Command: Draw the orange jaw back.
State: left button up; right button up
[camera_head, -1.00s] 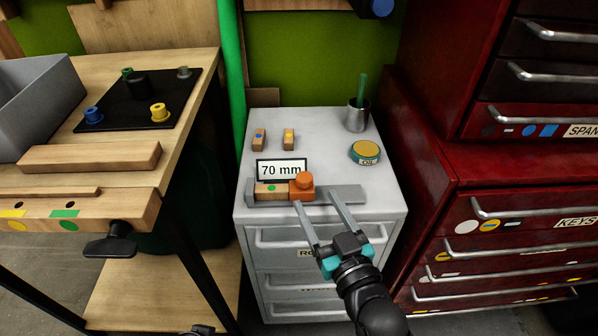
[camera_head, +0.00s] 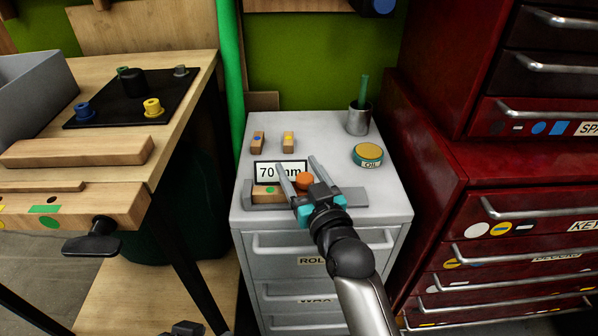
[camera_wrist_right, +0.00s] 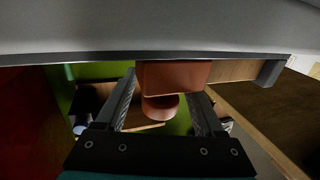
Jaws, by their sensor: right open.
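The orange jaw (camera_head: 304,181) sits on a grey rail (camera_head: 342,193) on top of the grey cabinet, with a round knob on it. In the right wrist view the orange jaw (camera_wrist_right: 172,76) and its knob (camera_wrist_right: 160,108) lie between my two fingers, with gaps at the sides. My right gripper (camera_head: 298,167) is open, its fingers one on each side of the knob. A wooden block with a green dot (camera_head: 270,191) lies left of the jaw on the rail. A "70 mm" sign (camera_head: 268,172) stands behind, partly covered by a finger.
Two small wooden blocks (camera_head: 258,143) (camera_head: 288,142), an oil tin (camera_head: 367,155) and a metal cup (camera_head: 358,119) stand farther back on the cabinet (camera_head: 225,215). Red drawer cabinets (camera_head: 440,190) rise at the right; a wooden bench (camera_head: 75,160) is at the left.

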grip_shut()
dwell(0.7)
dwell(0.8)
